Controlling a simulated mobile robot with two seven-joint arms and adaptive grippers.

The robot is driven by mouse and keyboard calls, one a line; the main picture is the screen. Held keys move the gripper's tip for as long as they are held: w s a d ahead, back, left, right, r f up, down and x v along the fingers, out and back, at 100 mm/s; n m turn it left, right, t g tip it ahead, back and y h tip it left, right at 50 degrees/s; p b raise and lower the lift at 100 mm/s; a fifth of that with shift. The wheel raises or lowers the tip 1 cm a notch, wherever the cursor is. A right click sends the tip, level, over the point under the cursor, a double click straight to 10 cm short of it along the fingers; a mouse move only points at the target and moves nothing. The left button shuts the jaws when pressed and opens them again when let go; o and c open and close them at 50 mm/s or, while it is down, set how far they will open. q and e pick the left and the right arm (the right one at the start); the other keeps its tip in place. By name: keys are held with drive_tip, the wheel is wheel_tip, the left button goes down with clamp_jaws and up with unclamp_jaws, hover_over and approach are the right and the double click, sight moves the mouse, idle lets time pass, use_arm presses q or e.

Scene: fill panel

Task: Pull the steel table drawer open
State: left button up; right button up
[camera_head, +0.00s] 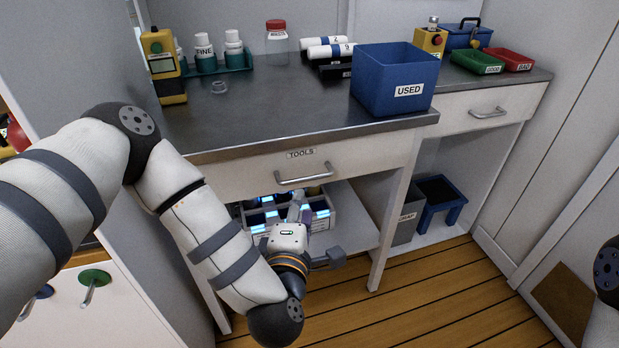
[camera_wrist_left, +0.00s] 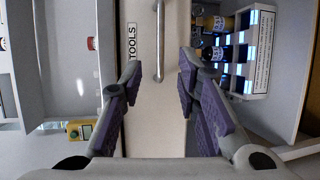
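The steel table (camera_head: 285,98) has a grey metal top. Its pale drawer (camera_head: 235,181), labelled TOOLS, appears shut under the front edge. A silver bar handle (camera_head: 304,179) runs across the drawer front. My left gripper (camera_head: 299,206) is just below and in front of the handle in the head view. In the left wrist view, my left gripper (camera_wrist_left: 160,76) has its purple-padded fingers wide apart. The handle (camera_wrist_left: 160,45) lies between and ahead of them, with no visible contact. The drawer front (camera_wrist_left: 143,95) shows behind the fingers. My right gripper is out of view.
A crate of bottles (camera_head: 320,213) sits on the shelf below the drawer. A blue USED bin (camera_head: 384,97) stands on the tabletop's right part. A second drawer (camera_head: 510,103) is farther right. Wooden floor (camera_head: 430,295) in front is open.

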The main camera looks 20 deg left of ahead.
sight(306, 180)
use_arm(q)
drive_tip(key=b+x, duration=0.1)
drive_tip(key=x, duration=1)
drive_tip(key=shift+w+f, duration=0.15)
drive_tip(key=shift+w, duration=0.15)
clamp_jaws()
